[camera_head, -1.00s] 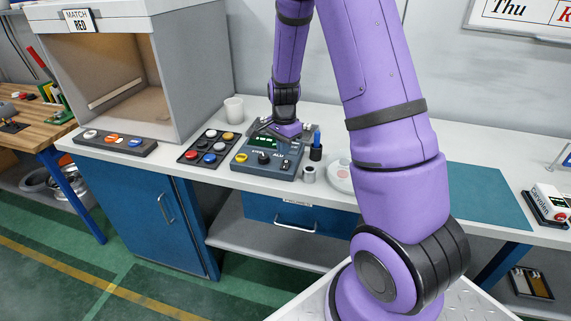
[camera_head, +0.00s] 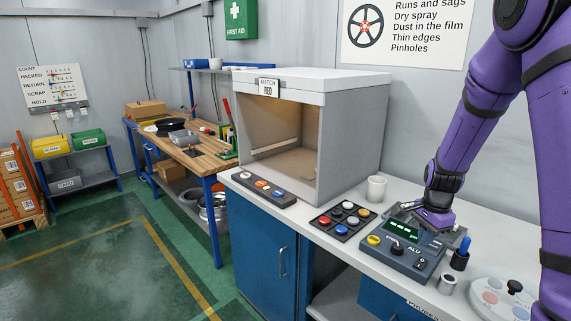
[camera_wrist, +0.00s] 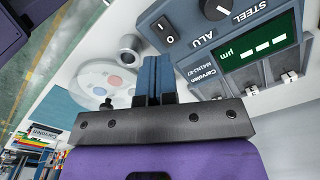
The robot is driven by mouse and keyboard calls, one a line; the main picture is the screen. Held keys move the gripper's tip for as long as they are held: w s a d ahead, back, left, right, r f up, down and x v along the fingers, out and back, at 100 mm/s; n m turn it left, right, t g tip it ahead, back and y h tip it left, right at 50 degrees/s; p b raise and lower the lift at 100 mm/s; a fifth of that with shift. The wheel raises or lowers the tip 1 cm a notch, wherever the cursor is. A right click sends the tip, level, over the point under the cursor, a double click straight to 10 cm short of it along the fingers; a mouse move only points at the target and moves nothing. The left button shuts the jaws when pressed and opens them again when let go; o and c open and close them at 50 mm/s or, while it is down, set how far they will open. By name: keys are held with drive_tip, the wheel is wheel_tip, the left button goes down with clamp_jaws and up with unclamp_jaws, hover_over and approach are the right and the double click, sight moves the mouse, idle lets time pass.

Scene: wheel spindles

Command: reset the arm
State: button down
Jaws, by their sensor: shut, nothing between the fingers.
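My purple arm comes down from the right in the head view. My gripper (camera_head: 434,216) is low over the back of the grey gauge box (camera_head: 402,252), which has a lit green display, a dial and switches. In the wrist view, the fingers (camera_wrist: 155,78) are together with nothing between them. The gauge box fills the upper right there (camera_wrist: 235,40). I cannot tell whether the fingertips touch anything.
A black tray of coloured round pieces (camera_head: 342,219), a white cup (camera_head: 376,188), a blue-topped holder (camera_head: 461,254), a small metal cylinder (camera_head: 447,284) and a round pale plate (camera_head: 500,293) crowd the bench. A grey booth (camera_head: 350,140) stands left. Green floor is open.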

drive_tip(key=s+a+r+n+t, duration=0.1)
drive_tip(key=s+a+r+n, duration=0.35)
drive_tip(key=r, duration=0.45)
drive_tip(key=s+a+r+n+t, duration=0.25)
drive_tip(key=s+r, duration=0.25)
drive_tip(key=r, duration=0.4)
drive_tip(key=s+a+r+n, duration=0.2)
drive_tip(key=s+r+n, duration=0.2)
drive_tip(key=s, duration=0.4)
drive_tip(key=s+a+r+n+t, duration=0.1)
drive_tip(key=s+a+r+n, duration=0.2)
drive_tip(key=s, duration=0.5)
drive_tip(key=shift+s+a+r+n, duration=0.3)
drive_tip(key=shift+s+r+n, duration=0.1)
drive_tip(key=shift+r+n, duration=0.55)
drive_tip(key=shift+f+t, duration=0.1)
drive_tip(key=shift+t, duration=0.15)
